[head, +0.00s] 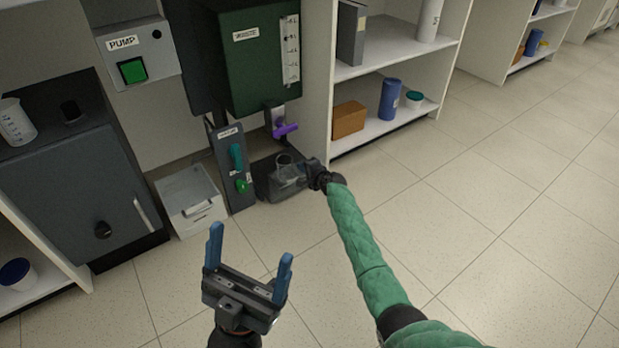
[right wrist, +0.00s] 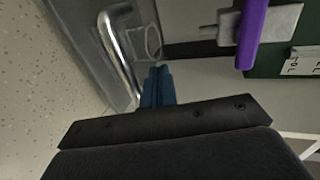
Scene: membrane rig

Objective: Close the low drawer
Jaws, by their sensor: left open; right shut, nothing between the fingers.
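The low drawer (head: 262,186) is a dark grey tray near the floor under the green tank, and it stands out from the rig. A clear beaker (head: 284,160) is at the drawer; its rim also shows in the right wrist view (right wrist: 147,42). The drawer's silver bar handle (right wrist: 122,58) shows in the right wrist view. My right gripper (right wrist: 158,84) is shut and empty, with its blue fingertips just beside the handle; I cannot tell whether they touch. My left gripper (head: 248,258) is open and empty above the floor, in front of the drawer.
A purple lever (head: 285,130) hangs above the drawer. A post with a teal handle and green knob (head: 242,186) stands left of it, then a white box (head: 190,198) and a dark cabinet (head: 80,190). Shelves (head: 400,50) stand right. The floor in front is clear.

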